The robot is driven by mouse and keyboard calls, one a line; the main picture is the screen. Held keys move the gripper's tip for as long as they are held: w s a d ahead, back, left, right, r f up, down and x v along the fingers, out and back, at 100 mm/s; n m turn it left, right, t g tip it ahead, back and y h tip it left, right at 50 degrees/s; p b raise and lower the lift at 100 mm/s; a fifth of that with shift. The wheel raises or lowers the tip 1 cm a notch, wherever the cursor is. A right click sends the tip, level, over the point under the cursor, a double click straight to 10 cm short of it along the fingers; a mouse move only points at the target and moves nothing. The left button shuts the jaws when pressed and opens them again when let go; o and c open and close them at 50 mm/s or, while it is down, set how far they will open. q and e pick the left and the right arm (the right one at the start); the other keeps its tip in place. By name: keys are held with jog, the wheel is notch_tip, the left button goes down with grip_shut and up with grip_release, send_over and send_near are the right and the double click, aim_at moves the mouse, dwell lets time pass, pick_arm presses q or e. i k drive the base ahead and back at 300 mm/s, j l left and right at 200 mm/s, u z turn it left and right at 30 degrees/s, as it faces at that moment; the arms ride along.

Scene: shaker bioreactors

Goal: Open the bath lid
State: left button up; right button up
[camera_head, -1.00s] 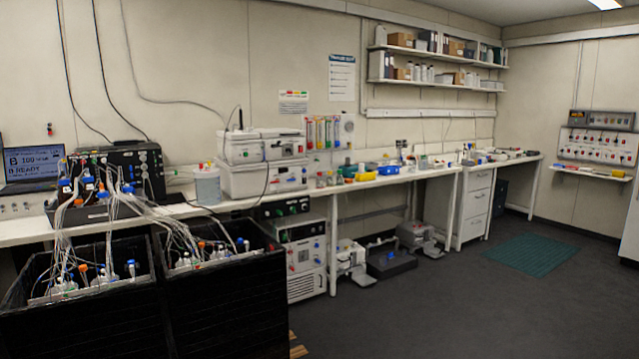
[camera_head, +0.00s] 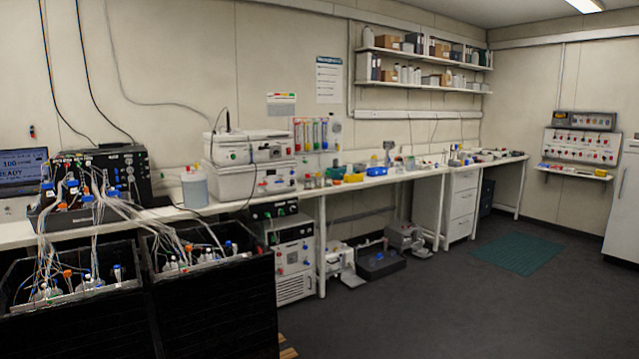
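No bath is plainly marked as such. A white box-shaped unit (camera_head: 250,180) with a small front panel stands on the left part of the long bench. I cannot tell whether one of these is the bath. Neither of my grippers is in view.
Black crates (camera_head: 215,310) holding tubed bottles fill the lower left, in front of the bench (camera_head: 190,217). A laptop (camera_head: 22,170), a black pump unit (camera_head: 130,170) and a clear container (camera_head: 194,188) stand left of the white units. The dark floor (camera_head: 400,310) is open at centre and right.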

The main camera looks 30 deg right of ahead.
aim_at(262, 135)
jog(key=i+l+z, duration=1)
jog(key=i+z, duration=0.15)
jog(key=i, duration=0.2)
jog(key=i+z, duration=0.35)
jog(key=i, duration=0.15)
jog(key=i+l, duration=0.15)
jog(key=i, duration=0.5)
jog(key=i+l+u, duration=0.15)
jog(key=i, duration=0.5)
